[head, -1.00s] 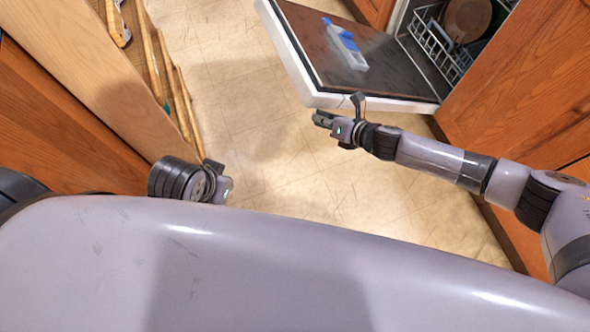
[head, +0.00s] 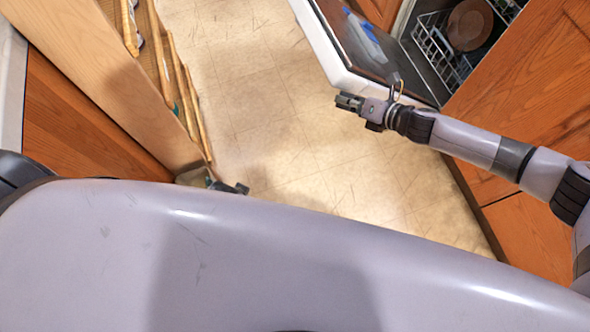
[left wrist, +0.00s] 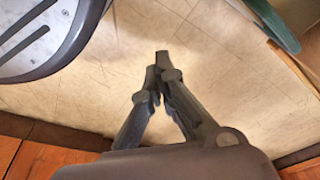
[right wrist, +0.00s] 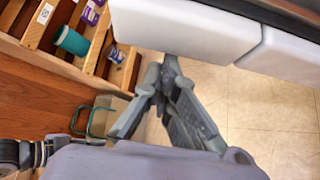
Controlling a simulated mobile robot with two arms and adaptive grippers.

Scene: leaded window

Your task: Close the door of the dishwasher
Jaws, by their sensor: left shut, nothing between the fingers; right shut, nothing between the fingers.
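The dishwasher door (head: 330,55) is partly open in the head view, tilted out from the dishwasher, with its dark inner face and white edge showing. A blue and light-grey piece (head: 362,30) sits on the inner face. My right gripper (head: 350,102) is shut and empty at the door's near outer corner. In the right wrist view its fingertips (right wrist: 168,62) reach the white door edge (right wrist: 185,25); I cannot tell whether they touch. My left gripper (head: 240,188) is shut and empty, low over the floor, mostly hidden by my body; its fingertips (left wrist: 158,65) show in the left wrist view.
Inside the dishwasher is a wire rack (head: 432,45) with a brown plate (head: 470,25). Wooden cabinets (head: 530,90) stand at right. A wooden shelf unit (head: 100,70) with items stands at left. The tiled floor (head: 250,90) between is clear.

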